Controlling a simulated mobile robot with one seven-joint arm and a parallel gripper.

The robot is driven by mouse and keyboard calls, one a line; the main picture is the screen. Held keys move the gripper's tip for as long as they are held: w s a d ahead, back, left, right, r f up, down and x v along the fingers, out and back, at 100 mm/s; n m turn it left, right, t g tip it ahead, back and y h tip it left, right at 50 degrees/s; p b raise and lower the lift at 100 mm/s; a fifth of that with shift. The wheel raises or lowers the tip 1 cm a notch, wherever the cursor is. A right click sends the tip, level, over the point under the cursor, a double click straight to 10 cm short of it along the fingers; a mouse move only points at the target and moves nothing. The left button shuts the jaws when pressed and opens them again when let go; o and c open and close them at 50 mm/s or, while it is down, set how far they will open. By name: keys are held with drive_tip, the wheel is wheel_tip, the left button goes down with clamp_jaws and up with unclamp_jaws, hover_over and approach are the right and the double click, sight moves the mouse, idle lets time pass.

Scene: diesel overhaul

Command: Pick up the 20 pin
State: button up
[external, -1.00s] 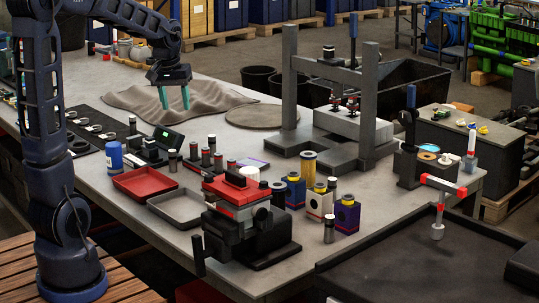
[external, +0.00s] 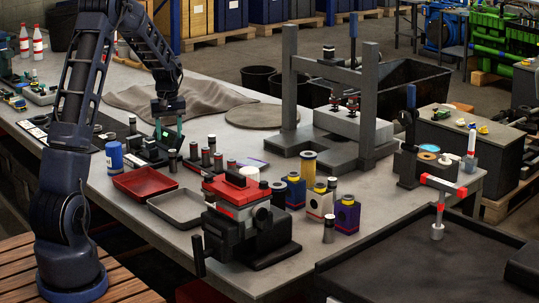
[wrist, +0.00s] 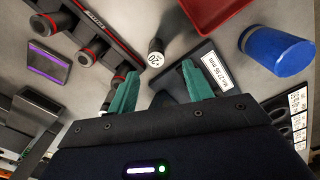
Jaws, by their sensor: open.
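The 20 pin (wrist: 155,52) is a short dark cylinder with a pale end marked "20" in the wrist view. In the external view it appears as a dark upright pin (external: 173,160) standing alone on the grey bench. My gripper (wrist: 159,72) is open and empty, its two teal fingers apart. In the wrist view the pin shows just beyond the fingertips, between their lines and apart from both. In the external view my gripper (external: 168,133) hangs above and a little behind the pin.
A rack of red-banded pins (wrist: 88,48) is close to the left finger in the wrist view. A black labelled case (wrist: 190,80) is by the right finger. A blue can (wrist: 275,50) and a red tray (external: 146,181) stand nearby.

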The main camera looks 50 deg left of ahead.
sight(173, 161)
wheel_tip(173, 161, down, 6)
drive_tip(key=shift+a+r, duration=0.1)
drive_tip(key=shift+r, duration=0.15)
drive_tip(key=shift+w+f, duration=0.25)
drive_tip(key=shift+f, duration=1.15)
drive_tip(key=shift+w+f, duration=0.2)
drive_tip(key=shift+f, duration=1.15)
clamp_jaws()
